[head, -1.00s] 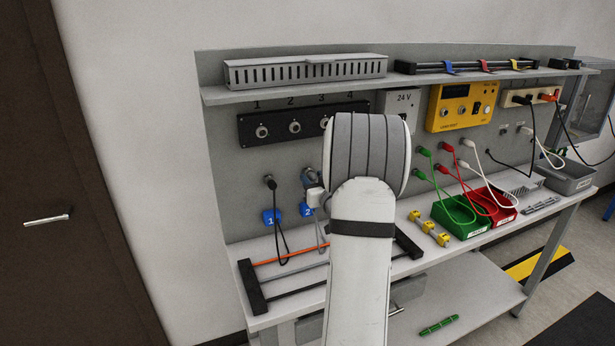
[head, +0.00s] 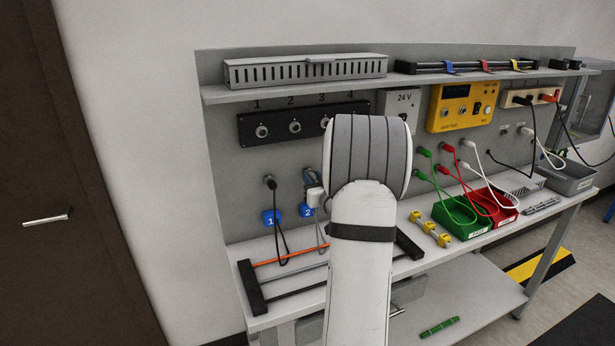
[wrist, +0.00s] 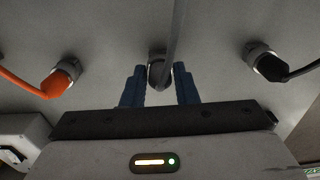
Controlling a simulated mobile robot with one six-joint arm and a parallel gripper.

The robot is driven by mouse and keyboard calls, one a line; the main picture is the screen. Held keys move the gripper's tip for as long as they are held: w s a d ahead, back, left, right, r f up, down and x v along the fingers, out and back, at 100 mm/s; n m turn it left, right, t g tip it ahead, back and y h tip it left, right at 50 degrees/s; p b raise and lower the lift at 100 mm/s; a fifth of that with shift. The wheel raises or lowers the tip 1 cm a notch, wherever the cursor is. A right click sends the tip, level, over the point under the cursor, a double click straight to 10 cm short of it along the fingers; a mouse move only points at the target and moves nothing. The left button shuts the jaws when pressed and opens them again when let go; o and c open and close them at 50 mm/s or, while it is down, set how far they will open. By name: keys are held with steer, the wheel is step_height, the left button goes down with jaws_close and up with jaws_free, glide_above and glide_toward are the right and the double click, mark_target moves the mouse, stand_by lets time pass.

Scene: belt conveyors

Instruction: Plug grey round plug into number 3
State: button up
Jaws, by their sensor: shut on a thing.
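The grey plug (wrist: 157,73) sits at a fitting on the grey wall panel in the wrist view, and its grey cable runs across the picture in front of it. The two blue fingers of my gripper (wrist: 158,88) stand on either side of it, closed on it. In the head view my gripper (head: 312,180) is near the blue label 2 (head: 306,210), mostly hidden by my arm. The numbered socket strip (head: 279,127) is above; sockets 1 (head: 262,132) and 2 (head: 295,127) show empty.
An orange plug (wrist: 62,78) and a black plug (wrist: 268,63) flank my gripper, each with a cable. The black plug (head: 270,182) hangs above the blue label 1 (head: 271,217). A shelf (head: 430,80) overhangs the strip. Green (head: 466,228) and red bins stand at right.

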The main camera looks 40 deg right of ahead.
mark_target(315, 180)
jaws_close()
steer(key=shift+s, duration=0.15)
steer(key=shift+b+v, duration=0.85)
steer(key=shift+v, duration=1.6)
